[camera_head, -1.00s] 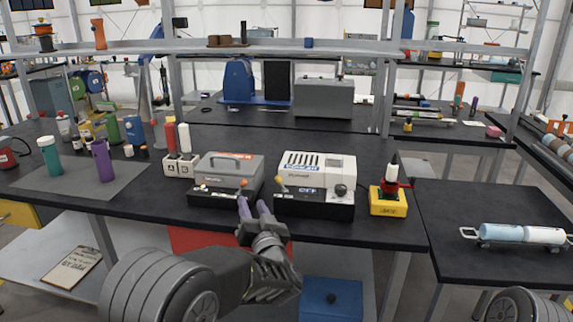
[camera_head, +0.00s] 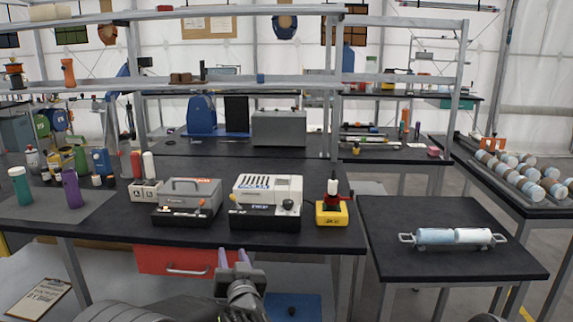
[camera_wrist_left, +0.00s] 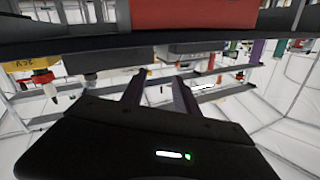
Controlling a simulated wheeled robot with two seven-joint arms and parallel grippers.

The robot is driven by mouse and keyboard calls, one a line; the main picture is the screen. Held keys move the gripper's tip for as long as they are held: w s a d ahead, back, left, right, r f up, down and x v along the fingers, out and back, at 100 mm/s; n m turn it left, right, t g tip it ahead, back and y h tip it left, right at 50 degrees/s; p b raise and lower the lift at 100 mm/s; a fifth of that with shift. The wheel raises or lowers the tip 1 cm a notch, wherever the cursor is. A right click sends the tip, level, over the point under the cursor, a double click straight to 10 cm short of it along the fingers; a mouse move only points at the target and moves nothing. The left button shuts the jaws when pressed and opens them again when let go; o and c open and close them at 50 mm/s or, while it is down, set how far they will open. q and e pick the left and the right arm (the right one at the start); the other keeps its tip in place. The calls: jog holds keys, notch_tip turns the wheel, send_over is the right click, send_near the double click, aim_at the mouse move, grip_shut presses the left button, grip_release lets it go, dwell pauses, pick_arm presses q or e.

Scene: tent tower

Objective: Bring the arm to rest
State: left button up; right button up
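My left gripper (camera_head: 233,258) is low in the middle of the head view, in front of the workbench (camera_head: 200,234) and below its top edge. Its two purple-grey fingers stand apart with nothing between them. In the left wrist view the same gripper (camera_wrist_left: 155,92) shows its fingers spread and empty, close to the dark underside of a table edge; that picture looks upside down. My left arm comes in from the bottom of the head view. My right gripper is in neither view.
A grey machine (camera_head: 187,200), a white machine (camera_head: 266,202) and a yellow block with a red top (camera_head: 332,208) stand along the bench front. A red drawer (camera_head: 185,260) is below. A lower side table (camera_head: 470,268) on the right holds a blue-and-white cylinder (camera_head: 453,237).

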pick_arm(q)
jog(key=s+d+f+g+h+p, duration=0.1)
jog(key=s+d+f+g+h, duration=0.15)
jog(key=s+f, duration=0.4)
jog(key=s+d+f+m+g+h, duration=0.1)
jog(key=s+d+f+g+h, duration=0.15)
jog(key=f, duration=0.65)
jog(key=s+d+f+g+h+p, duration=0.1)
jog(key=s+d+f+g+h, duration=0.15)
jog(key=s+f, duration=0.4)
jog(key=s+f+n+g+h+p, duration=0.1)
jog(key=s+f+g, duration=0.3)
jog(key=s, duration=1)
jog(key=s+a+f+n+g+h+p, duration=0.1)
jog(key=s+f+g+p, duration=0.3)
jog(key=s+f, duration=0.4)
jog(key=s+g, duration=0.1)
jog(key=s, duration=0.5)
jog(key=shift+a+f, duration=0.15)
jog(key=shift+f, duration=0.05)
